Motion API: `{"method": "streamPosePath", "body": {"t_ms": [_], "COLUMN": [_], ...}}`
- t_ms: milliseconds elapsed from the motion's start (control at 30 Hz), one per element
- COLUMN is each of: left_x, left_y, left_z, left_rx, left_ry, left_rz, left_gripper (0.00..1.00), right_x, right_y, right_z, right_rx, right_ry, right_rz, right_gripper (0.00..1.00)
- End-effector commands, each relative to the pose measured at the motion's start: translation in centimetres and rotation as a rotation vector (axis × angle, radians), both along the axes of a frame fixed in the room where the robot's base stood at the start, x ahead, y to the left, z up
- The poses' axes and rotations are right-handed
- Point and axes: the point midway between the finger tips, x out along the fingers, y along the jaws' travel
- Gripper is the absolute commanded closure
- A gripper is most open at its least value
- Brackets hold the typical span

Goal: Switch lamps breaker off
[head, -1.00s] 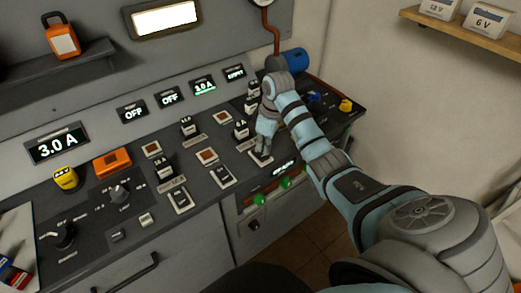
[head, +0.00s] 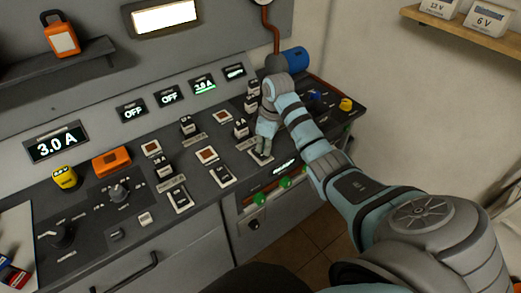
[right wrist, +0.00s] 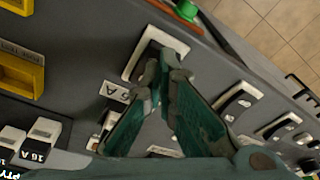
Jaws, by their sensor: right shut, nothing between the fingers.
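My right gripper (head: 262,149) is shut and empty, reaching down to a rocker breaker (head: 261,159) in a white frame near the right front of the sloping panel. In the right wrist view, the fingertips (right wrist: 168,70) are over or touching this breaker's dark rocker; its white frame (right wrist: 180,44) shows around them. I cannot tell contact or the rocker's position. Similar white-framed breakers stand to the left in the head view, a middle one (head: 221,176) and a left one (head: 180,199). I cannot read which is marked lamps. My left gripper is not in view.
Upright black-and-white fuse blocks (head: 240,128) stand close behind the breaker. Green knobs (head: 285,182) sit on the front face below it. A blue cylinder (head: 294,58) is at the back right. Displays (head: 204,85) line the rear wall, two reading OFF.

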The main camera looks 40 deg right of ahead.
Motion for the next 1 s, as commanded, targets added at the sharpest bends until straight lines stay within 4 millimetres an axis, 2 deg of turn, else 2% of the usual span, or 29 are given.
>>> {"method": "streamPosePath", "body": {"t_ms": [733,867,1000], "left_x": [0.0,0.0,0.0], "left_y": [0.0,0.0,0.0], "left_z": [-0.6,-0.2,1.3], "left_rx": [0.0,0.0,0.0], "left_ry": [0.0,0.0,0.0], "left_rz": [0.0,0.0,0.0], "left_gripper": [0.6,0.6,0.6], "right_x": [0.0,0.0,0.0], "right_y": [0.0,0.0,0.0], "right_z": [-1.2,-0.8,0.6], "right_rx": [0.0,0.0,0.0], "right_ry": [0.0,0.0,0.0], "right_rz": [0.0,0.0,0.0], "right_gripper": [1.0,1.0,1.0]}}
